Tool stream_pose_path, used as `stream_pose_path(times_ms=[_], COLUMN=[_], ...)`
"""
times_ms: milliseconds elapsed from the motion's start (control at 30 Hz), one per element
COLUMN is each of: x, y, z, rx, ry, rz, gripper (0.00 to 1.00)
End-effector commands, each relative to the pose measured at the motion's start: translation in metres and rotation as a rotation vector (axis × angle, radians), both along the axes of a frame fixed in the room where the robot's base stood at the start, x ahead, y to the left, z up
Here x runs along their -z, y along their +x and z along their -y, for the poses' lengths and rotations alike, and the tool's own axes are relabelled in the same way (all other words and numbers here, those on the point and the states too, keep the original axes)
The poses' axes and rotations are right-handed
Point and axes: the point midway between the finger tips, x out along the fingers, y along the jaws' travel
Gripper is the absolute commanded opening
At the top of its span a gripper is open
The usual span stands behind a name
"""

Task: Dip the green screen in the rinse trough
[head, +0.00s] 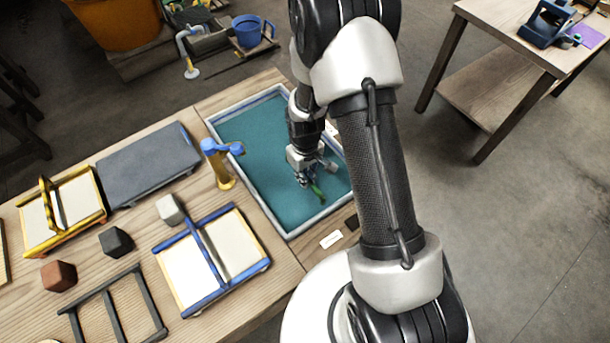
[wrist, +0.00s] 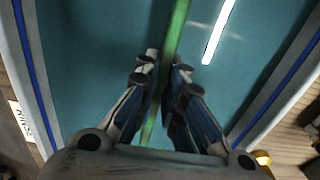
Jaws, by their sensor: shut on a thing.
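The rinse trough (head: 293,226) is a pale-rimmed basin of teal water at the end of the wooden bench; its blue-striped rim (wrist: 296,82) flanks the wrist view. My gripper (head: 309,175) is over the water inside the trough's outline. In the wrist view my gripper (wrist: 163,85) is closed around a green bar (wrist: 178,28), part of the green screen. A short piece of the green screen (head: 318,192) shows beside the fingers in the head view. The rest of the screen is hidden; I cannot tell how deep it sits.
A blue-framed screen (head: 210,258), a yellow-framed screen (head: 62,212), a dark grey slab (head: 148,165) and several small blocks occupy the bench to the left. A side table (head: 500,70) stands apart at right.

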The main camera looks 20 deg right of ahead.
Motion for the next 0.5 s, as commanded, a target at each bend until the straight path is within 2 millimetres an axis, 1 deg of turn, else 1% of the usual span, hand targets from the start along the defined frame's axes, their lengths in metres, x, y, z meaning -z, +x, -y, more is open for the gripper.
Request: stream_pose_path(times_ms=[167, 500], x=[0.000, 0.000], y=[0.002, 0.023], z=[-0.001, -0.008], rx=[0.000, 0.000], ry=[0.000, 0.000], rz=[0.000, 0.001], gripper=[0.00, 0.00])
